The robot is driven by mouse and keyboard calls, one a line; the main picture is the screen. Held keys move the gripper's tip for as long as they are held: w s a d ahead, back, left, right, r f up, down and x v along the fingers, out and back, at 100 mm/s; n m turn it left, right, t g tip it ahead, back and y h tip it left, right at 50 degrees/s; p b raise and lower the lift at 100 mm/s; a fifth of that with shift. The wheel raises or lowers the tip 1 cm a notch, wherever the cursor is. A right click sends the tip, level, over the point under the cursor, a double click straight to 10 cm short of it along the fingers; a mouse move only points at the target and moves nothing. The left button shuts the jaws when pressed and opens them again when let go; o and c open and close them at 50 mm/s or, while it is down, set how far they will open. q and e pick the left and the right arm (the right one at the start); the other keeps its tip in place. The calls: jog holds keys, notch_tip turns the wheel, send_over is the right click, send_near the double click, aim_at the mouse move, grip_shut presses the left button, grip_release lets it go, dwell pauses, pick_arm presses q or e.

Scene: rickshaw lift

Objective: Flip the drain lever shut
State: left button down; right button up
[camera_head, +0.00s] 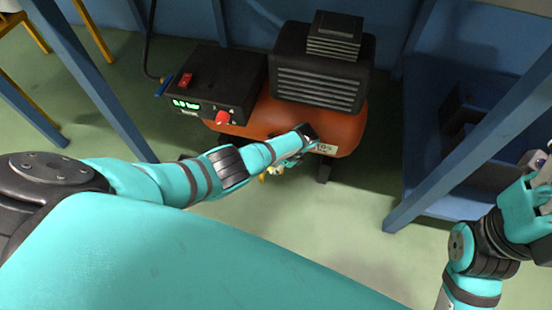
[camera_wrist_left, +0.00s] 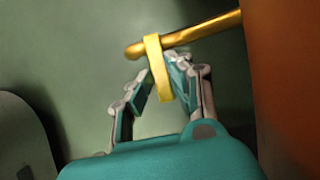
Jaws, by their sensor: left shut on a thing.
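The drain lever (camera_wrist_left: 154,52) is a flat yellow handle across the end of a brass drain pipe (camera_wrist_left: 205,28) in the left wrist view. The pipe comes in from the orange tank (camera_wrist_left: 285,80) at the right. My left gripper (camera_wrist_left: 160,73) has its two fingers around the lower part of the lever and is shut on it. In the head view my left arm reaches to the underside of the orange compressor tank (camera_head: 345,128); the lever there is mostly hidden by the hand. My right gripper (camera_head: 541,185) is at the right edge, partly cut off, away from the compressor.
A black control box (camera_head: 220,80) with a red switch, green display and red knob is on the tank's left. A black ribbed motor housing (camera_head: 320,70) tops the tank. Blue posts (camera_head: 85,75) and a blue shelf (camera_head: 440,165) flank it. The green floor (camera_head: 345,205) in front is clear.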

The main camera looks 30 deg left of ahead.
pick_arm(q)
jog(key=c, duration=1.2)
grip_release()
jog(key=shift+c, duration=0.2)
